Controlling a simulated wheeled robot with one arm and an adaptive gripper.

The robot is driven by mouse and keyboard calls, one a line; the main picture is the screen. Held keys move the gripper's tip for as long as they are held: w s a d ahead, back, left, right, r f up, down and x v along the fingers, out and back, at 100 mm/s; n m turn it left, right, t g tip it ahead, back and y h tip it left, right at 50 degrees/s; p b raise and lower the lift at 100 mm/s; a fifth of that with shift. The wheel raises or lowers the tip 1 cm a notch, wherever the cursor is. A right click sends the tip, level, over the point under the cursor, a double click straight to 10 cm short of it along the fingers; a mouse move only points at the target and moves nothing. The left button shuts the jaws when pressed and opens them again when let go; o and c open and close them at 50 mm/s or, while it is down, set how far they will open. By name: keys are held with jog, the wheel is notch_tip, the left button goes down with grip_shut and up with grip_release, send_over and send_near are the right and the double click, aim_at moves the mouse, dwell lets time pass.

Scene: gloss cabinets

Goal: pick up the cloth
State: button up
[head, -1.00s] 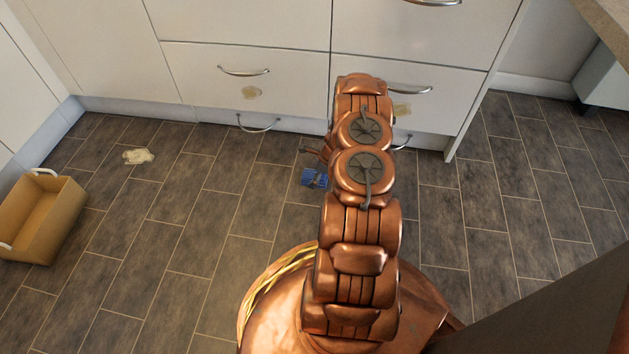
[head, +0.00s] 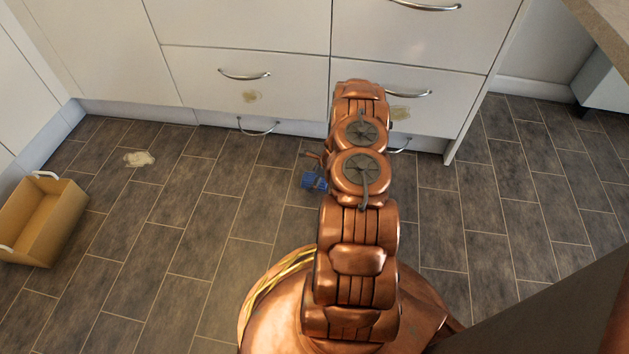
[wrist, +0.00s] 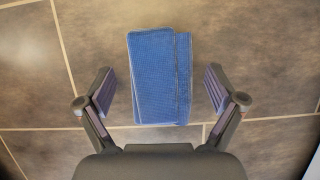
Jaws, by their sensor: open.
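The cloth (wrist: 155,78) is blue and folded, and lies flat on the tiled floor. In the wrist view my gripper (wrist: 160,90) is open, with one finger to each side of the cloth and bare floor showing between each finger and the cloth. In the head view the cloth (head: 311,181) shows only in part, just left of my arm, which hides the rest. My gripper is mostly hidden behind my arm there. The height of the fingers above the floor is hard to tell.
White cabinet drawers (head: 245,85) with metal handles stand just beyond the cloth. A tan box (head: 42,222) with white handles sits at the left. A pale spill (head: 139,158) lies on the floor. The floor at left of my arm is mostly clear.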

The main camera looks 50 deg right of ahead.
aim_at(310, 177)
jog(key=c, duration=1.2)
jog(key=shift+r+b, duration=0.25)
jog(key=shift+b, duration=0.15)
jog(key=shift+c, duration=0.2)
notch_tip(310, 177, up, 4)
jog(key=p, duration=0.2)
jog(key=shift+w+p, duration=0.1)
jog(key=shift+p, duration=0.3)
jog(key=s+a+p, duration=0.1)
jog(key=s, duration=0.4)
jog(key=s+a+p, duration=0.1)
jog(key=s+p, duration=0.1)
jog(key=s, duration=0.3)
jog(key=s+r+p, duration=0.1)
jog(key=s, duration=0.5)
jog(key=shift+a, duration=0.4)
jog(key=o, duration=0.5)
jog(key=c, duration=0.4)
